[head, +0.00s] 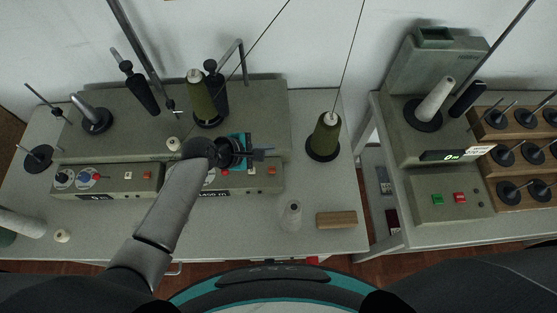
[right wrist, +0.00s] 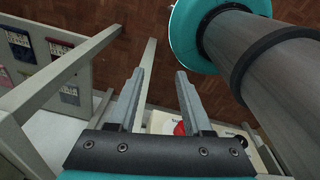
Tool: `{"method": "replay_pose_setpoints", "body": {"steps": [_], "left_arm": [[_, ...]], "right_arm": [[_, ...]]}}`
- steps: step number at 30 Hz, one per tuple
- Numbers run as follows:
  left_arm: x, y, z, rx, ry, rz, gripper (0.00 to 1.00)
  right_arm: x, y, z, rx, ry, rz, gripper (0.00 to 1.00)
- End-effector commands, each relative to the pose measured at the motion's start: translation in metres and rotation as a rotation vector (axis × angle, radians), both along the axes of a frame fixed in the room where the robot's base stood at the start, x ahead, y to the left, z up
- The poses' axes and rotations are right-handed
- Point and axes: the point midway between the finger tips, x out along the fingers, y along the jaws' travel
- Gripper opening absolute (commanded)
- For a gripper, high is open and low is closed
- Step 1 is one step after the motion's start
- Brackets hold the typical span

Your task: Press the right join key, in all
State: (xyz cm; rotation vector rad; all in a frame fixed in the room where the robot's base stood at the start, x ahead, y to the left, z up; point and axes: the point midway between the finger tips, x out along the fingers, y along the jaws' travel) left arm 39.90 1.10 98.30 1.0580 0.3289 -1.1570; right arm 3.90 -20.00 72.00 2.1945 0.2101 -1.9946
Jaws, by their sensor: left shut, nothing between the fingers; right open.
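The grey-green machine on the left table has two control panels, a left one (head: 105,181) and a right one (head: 240,178). On the right panel show a red knob (head: 225,173), a small pale key (head: 252,171) and an orange key (head: 272,170). I cannot read which of these keys is marked join. My left gripper (head: 264,153) is shut and empty, just above the back edge of the right panel, close to the pale and orange keys. I cannot tell that it touches anything. My right gripper (right wrist: 160,72) is open and empty, seen only in the right wrist view.
Another machine (head: 445,195) with green and red keys is on the right table. A red part (right wrist: 180,129) shows beyond my right fingers.

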Motion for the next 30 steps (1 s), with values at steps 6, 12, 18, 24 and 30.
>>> {"method": "replay_pose_setpoints", "body": {"steps": [6, 12, 18, 24, 30], "left_arm": [[0.0, 0.0, -0.001, -0.001, 0.002, 0.002, 0.0], [0.0, 0.0, -0.002, 0.0, 0.001, 0.0, 0.0], [-0.001, 0.0, -0.012, 0.0, 0.001, -0.001, 0.0], [-0.001, 0.0, -0.029, 0.0, 0.001, -0.001, 0.0], [-0.001, 0.0, -0.047, 0.001, 0.0, -0.001, 0.0]], "right_arm": [[-0.003, 0.012, -0.001, 0.016, 0.004, -0.004, 0.5], [-0.006, 0.018, -0.003, 0.023, 0.008, -0.005, 0.5], [-0.006, 0.016, -0.014, 0.021, 0.009, -0.004, 0.5], [-0.006, 0.012, -0.034, 0.016, 0.009, -0.003, 0.5], [-0.006, 0.01, -0.056, 0.013, 0.008, -0.002, 0.5]]}}
